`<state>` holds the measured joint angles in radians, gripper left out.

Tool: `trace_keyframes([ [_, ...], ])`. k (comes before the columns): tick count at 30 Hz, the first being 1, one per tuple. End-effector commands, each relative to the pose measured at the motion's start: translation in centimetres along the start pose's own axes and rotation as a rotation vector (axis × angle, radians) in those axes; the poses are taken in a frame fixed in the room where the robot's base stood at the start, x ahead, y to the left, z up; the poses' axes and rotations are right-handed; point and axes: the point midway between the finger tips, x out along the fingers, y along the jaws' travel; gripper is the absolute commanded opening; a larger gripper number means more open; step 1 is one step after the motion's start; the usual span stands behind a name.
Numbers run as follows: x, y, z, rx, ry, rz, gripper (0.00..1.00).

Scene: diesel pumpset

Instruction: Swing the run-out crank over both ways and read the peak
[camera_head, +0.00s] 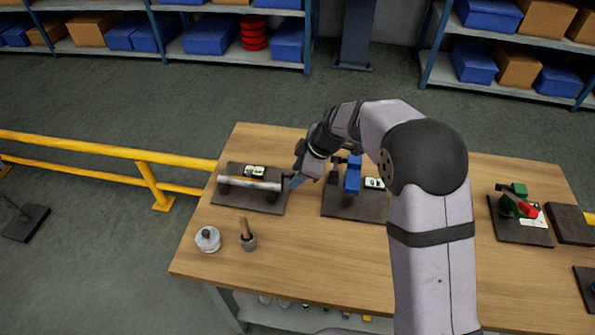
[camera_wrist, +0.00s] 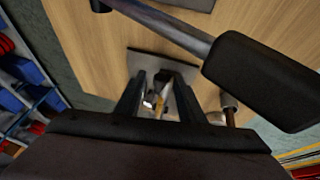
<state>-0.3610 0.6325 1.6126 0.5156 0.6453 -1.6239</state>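The left fixture is a dark plate (camera_head: 268,203) bearing a silver horizontal shaft (camera_head: 250,183) on dark supports, with a small white readout (camera_head: 254,171) behind it. My gripper (camera_head: 297,180) is at the shaft's right end, and a small blue part shows there. In the wrist view my gripper (camera_wrist: 160,85) has its two dark fingers apart, with a gap between them. A dark piece and a yellow-white thing show in that gap; I cannot tell whether the fingers touch anything. A metal bar (camera_wrist: 165,22) with a thick black end (camera_wrist: 260,80) crosses above. I cannot make out which part is the crank.
A fixture with a blue block (camera_head: 352,178) stands just right of my gripper. A green-and-red fixture (camera_head: 518,204) is farther right beside a dark block (camera_head: 570,224). A lidded jar (camera_head: 208,240) and a pot with a handle (camera_head: 248,241) stand front left. The front middle of the table is clear.

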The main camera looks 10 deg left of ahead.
Motion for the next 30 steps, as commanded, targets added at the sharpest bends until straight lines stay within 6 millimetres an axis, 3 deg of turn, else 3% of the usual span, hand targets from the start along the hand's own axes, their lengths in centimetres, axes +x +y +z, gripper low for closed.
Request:
trace_keyframes([
  [3,0.0,0.0,0.0,0.000,0.000,0.000,0.33],
  [7,0.0,0.0,0.0,0.000,0.000,0.000,0.02],
  [8,0.0,0.0,0.0,0.000,0.000,0.000,0.00],
  [17,0.0,0.4,0.0,0.013,0.001,-0.033,0.00],
  [30,0.5,1.8,0.1,0.092,0.003,-0.220,0.00],
])
